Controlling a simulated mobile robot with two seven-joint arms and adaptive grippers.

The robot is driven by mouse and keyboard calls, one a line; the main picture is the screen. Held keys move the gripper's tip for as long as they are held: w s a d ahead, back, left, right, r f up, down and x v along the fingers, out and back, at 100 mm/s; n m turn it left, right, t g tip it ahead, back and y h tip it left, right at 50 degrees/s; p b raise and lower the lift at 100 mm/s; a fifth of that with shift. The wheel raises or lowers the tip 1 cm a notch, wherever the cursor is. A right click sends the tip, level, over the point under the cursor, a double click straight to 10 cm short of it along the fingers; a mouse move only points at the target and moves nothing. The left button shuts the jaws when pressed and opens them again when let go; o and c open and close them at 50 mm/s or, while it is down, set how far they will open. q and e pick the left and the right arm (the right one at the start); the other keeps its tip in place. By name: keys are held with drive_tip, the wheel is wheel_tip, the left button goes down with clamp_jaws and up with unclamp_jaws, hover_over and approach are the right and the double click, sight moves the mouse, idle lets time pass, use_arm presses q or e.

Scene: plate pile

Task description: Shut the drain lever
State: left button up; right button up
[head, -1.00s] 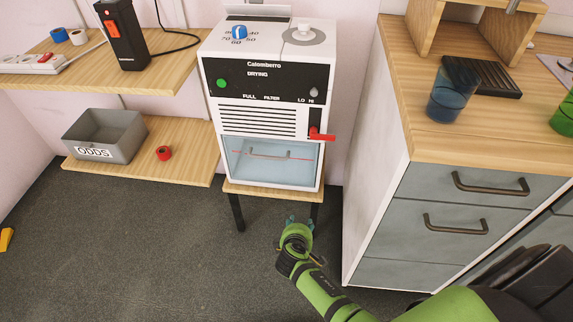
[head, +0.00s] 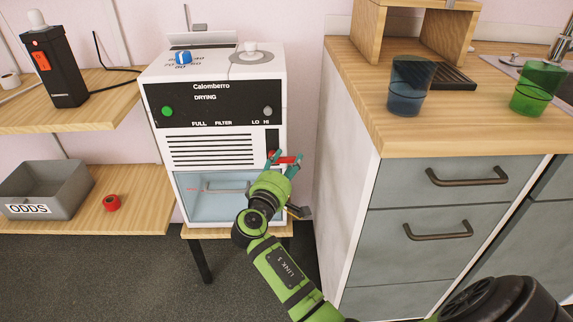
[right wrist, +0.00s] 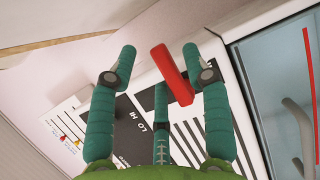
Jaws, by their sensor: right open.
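The red drain lever (head: 291,159) sticks out sideways to the right from a dark slot on the front of the white drying machine (head: 212,115). In the right wrist view the lever (right wrist: 172,76) shows as a red bar between the fingertips. My right gripper (head: 283,163) is at the lever, its teal fingers open. In the right wrist view the gripper's fingers (right wrist: 158,58) stand on both sides of the lever, with one lower finger near it. Whether any finger touches the lever I cannot tell. My left gripper is not in view.
The machine stands on a small wooden stand (head: 192,232). Grey drawers with a wooden counter (head: 440,139) stand close at the right, with a blue cup (head: 408,86) and a green cup (head: 536,88) on top. A grey ODDS bin (head: 45,188) and a red roll (head: 111,202) are at the left.

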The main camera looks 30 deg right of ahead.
drive_tip(key=shift+w+d, duration=0.15)
drive_tip(key=shift+d, duration=0.05)
clamp_jaws()
